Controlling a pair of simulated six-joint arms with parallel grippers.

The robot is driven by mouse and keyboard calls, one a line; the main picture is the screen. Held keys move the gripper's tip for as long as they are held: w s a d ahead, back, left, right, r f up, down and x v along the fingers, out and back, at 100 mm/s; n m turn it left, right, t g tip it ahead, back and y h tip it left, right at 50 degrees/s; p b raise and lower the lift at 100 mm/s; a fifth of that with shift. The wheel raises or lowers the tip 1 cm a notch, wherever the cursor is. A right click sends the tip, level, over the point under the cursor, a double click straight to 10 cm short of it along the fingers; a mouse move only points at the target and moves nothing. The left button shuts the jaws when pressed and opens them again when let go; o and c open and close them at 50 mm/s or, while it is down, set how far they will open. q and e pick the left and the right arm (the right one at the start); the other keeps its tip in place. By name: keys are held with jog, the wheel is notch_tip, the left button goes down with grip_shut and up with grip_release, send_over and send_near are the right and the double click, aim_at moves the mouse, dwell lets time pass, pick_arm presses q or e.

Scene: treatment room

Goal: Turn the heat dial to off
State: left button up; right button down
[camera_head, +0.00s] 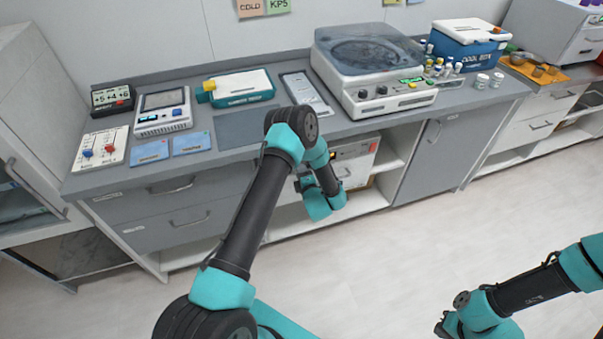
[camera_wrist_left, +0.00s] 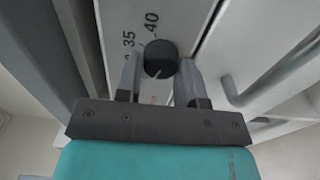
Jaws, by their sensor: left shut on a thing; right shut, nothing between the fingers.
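The heat dial (camera_wrist_left: 160,58) is a dark round knob on a pale panel, seen in the left wrist view. The numbers 35 and 40 are printed beside it. A light pointer line shows on its lower part; its exact setting is unclear. My left gripper (camera_wrist_left: 159,66) is shut on the dial, one finger on each side. In the head view a pale heating unit (camera_head: 357,150) sits in the open bay under the counter, partly hidden by my left arm; the dial is hidden there. My right gripper (camera_head: 443,325) is shut and empty above the floor at lower right.
The grey counter (camera_head: 240,140) above holds a centrifuge-like machine (camera_head: 375,75), a blue cool box (camera_head: 467,45), a switch panel (camera_head: 100,150) and small devices. A drawer handle (camera_head: 190,220) and a door handle (camera_head: 436,130) project nearby. The floor in front is clear.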

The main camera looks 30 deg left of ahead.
pick_arm(q)
jog(key=o, duration=0.9)
jog(key=shift+d, duration=0.1)
jog(key=v, duration=1.7)
